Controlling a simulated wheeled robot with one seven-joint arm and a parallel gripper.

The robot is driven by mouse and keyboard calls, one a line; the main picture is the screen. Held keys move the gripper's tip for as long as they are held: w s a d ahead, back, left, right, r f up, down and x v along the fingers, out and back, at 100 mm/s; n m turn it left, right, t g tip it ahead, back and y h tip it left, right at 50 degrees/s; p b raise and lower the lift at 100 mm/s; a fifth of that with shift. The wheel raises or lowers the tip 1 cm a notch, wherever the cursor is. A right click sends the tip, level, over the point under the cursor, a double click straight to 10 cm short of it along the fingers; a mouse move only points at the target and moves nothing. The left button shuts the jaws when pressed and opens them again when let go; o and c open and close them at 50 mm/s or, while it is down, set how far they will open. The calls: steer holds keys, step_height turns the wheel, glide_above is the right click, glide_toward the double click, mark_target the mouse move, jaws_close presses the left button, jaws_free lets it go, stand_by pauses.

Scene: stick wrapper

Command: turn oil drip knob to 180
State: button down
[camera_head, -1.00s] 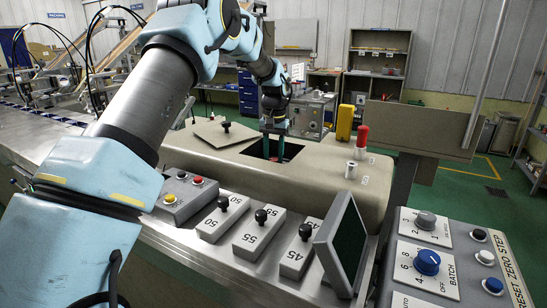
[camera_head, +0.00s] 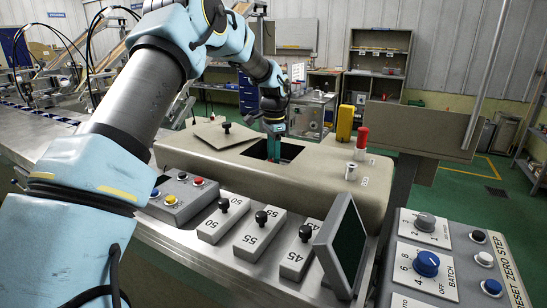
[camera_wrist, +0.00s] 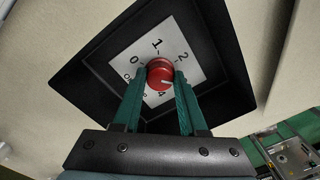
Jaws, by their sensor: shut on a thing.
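In the wrist view, a red knob (camera_wrist: 159,73) sits on a white dial plate (camera_wrist: 184,61) at the bottom of a black recess. The plate carries printed marks including 0, 1, 2 and 4; part of the lettering is hidden by the fingers. My gripper (camera_wrist: 157,88) is shut on the red knob, with one green finger on each side of it. A light mark on the knob shows at its lower right. In the head view, my gripper (camera_head: 274,150) reaches down into the square opening (camera_head: 291,152) in the beige housing; the knob is hidden there.
A loose beige cover (camera_head: 210,136) with a black handle lies left of the opening. A red-topped post (camera_head: 362,139) and a yellow object (camera_head: 345,122) stand right of it. Weight blocks (camera_head: 258,232), a dark screen (camera_head: 342,245) and a control panel (camera_head: 440,258) are in front.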

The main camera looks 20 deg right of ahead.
steer(key=shift+m, duration=1)
steer(key=shift+c, duration=2.2)
jaws_free()
steer(key=shift+r, duration=0.1)
step_height(320, 180, up, 11)
steer(key=b, duration=0.3)
steer(key=shift+s+f, duration=0.1)
steer(key=shift+f, duration=0.1)
